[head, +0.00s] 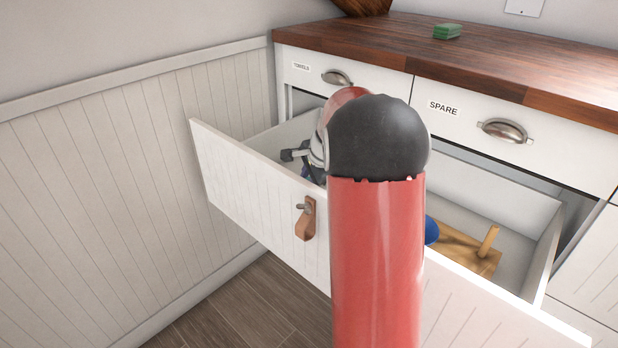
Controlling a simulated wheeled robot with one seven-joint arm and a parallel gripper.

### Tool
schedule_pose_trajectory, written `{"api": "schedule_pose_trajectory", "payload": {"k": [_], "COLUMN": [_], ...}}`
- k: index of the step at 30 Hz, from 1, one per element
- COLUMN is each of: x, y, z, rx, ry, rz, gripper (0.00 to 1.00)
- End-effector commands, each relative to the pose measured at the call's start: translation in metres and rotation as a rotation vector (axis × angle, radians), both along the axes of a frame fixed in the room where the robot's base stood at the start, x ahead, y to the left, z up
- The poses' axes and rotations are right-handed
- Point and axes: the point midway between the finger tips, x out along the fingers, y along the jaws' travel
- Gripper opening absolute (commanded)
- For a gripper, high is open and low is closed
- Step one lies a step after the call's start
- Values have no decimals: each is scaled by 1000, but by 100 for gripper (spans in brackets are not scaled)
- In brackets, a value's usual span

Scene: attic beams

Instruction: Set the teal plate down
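No teal plate shows in the head view. The big open drawer (248,187) is pulled out below the counter, and my red arm stands in front of its middle and hides much of its inside. A small grey part of my arm's end, likely my gripper (296,157), shows left of my arm over the left part of the drawer. Its fingers are mostly hidden, so I cannot tell whether it is open or holds anything.
A wooden piece with an upright peg (468,250) and a partly hidden blue object (431,230) lie in the drawer's right part. A green block (446,31) sits on the wooden counter (385,45). Closed drawers are above; a panelled wall (120,180) is at left.

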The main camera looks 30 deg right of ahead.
Motion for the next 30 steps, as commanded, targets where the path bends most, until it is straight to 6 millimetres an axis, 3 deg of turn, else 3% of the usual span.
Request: {"api": "schedule_pose_trajectory", "payload": {"k": [11,24,30], "x": [-1,-40,-52], "y": [0,-4,-5], "z": [7,82,104], "rx": [-1,-2,-1], "ry": [-3,-5,-3], "rz": [-1,0,0], "gripper": [26,26,26]}}
